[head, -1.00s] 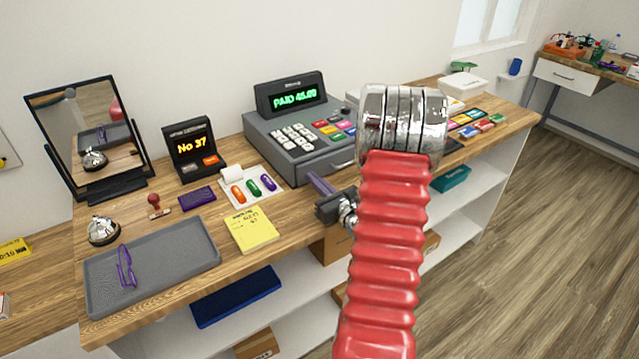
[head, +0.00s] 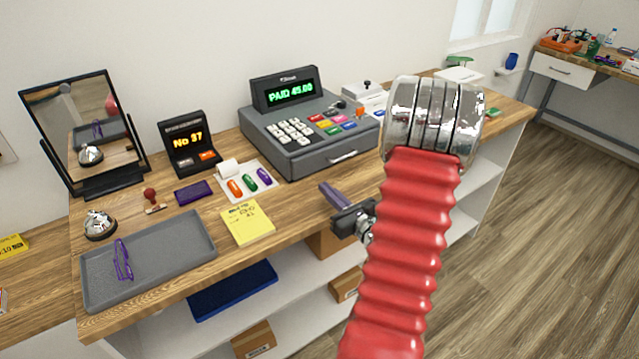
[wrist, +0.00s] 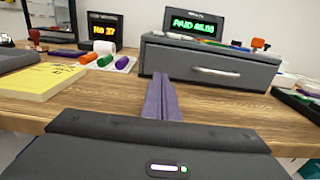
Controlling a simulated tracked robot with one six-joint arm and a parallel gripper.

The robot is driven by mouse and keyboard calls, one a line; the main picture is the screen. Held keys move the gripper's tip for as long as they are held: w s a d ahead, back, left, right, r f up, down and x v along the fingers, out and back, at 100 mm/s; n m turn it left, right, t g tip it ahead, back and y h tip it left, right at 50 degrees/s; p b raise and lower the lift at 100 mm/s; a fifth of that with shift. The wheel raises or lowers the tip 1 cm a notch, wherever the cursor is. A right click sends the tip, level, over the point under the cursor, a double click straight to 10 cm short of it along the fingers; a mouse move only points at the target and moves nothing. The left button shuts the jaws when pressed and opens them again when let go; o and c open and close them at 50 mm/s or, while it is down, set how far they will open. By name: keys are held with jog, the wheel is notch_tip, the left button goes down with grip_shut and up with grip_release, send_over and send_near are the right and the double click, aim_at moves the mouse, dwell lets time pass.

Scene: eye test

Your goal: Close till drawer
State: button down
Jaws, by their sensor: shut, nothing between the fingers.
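The grey till (head: 310,132) stands on the wooden counter, its green display reading PAID 45.00. Its drawer front (head: 335,160) with a silver handle appears flush with the body; I see no open drawer interior. The drawer front (wrist: 180,68) and its handle (wrist: 215,71) face me in the wrist view. My gripper (head: 324,188) has purple fingers, shut together and empty, over the counter's front part. In the wrist view the fingertips (wrist: 160,78) point at the drawer front, below and left of the handle, apparently with a gap.
A yellow notepad (head: 247,223) and a card with coloured capsules (head: 246,181) lie left of my gripper. A grey tray (head: 185,262) with purple glasses is farther left. My red arm hides part of the counter's right side. Bare counter (head: 300,206) lies before the till.

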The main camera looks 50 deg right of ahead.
jog(key=v, duration=0.5)
jog(key=shift+s, duration=0.15)
dwell(0.4)
jog(key=w+a+r+n+y, duration=0.1)
jog(key=a+n+y, duration=0.1)
jog(key=a, duration=0.1)
jog(key=w+a+r+n+y, duration=0.1)
jog(key=w+a+y, duration=0.1)
jog(key=a, duration=0.1)
jog(key=w+a+r+n+y, duration=0.1)
jog(key=w+a+n+y, duration=0.1)
jog(key=a, duration=0.1)
jog(key=shift+a+r+n, duration=0.3)
jog(key=shift+a+r, duration=0.05)
jog(key=shift+a, duration=0.05)
jog(key=s+a+r+n+g+y, duration=0.2)
jog(key=a+n+g+y, duration=0.3)
jog(key=a+n, duration=0.6)
jog(key=s+a+r+n+g+y, duration=0.1)
jog(key=s+a+n+g+y, duration=0.15)
jog(key=a+n+g, duration=0.9)
jog(key=s+a+n+t+h, duration=0.2)
jog(key=s+a+n+h, duration=0.2)
jog(key=s+a+h, duration=0.25)
notch_tip(320, 180, up, 7)
jog(key=s+d+n+t+h, duration=0.1)
jog(key=d+n+t+h, duration=0.1)
jog(key=n, duration=0.4)
jog(key=shift+h, duration=0.6)
